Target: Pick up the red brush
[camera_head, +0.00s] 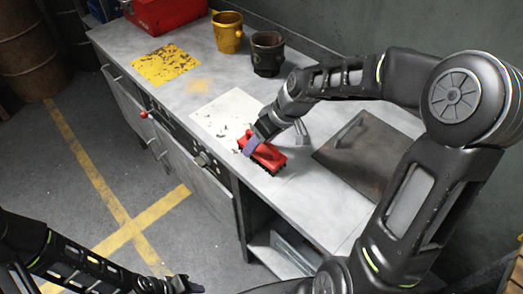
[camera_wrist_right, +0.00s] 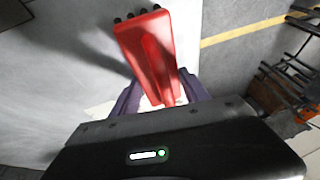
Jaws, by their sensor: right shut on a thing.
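The red brush (camera_head: 264,156) is near the front edge of the grey worktop (camera_head: 300,205) in the head view. It has a red body with dark bristles below. My right gripper (camera_head: 252,146) is over the brush, its purple fingers shut on it. In the right wrist view the brush (camera_wrist_right: 150,50) sticks out from between the two purple fingers of the right gripper (camera_wrist_right: 160,100). I cannot tell whether the bristles touch the worktop. My left gripper (camera_head: 185,284) is low at the bottom of the head view, over the floor; its fingers are too small to read.
A white sheet (camera_head: 228,113) with dark specks lies left of the brush. A yellow patch (camera_head: 166,65), a gold mug (camera_head: 228,32), a dark mug (camera_head: 267,54) and a red box (camera_head: 168,12) are farther back. A dark plate with a handle (camera_head: 362,152) lies right.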

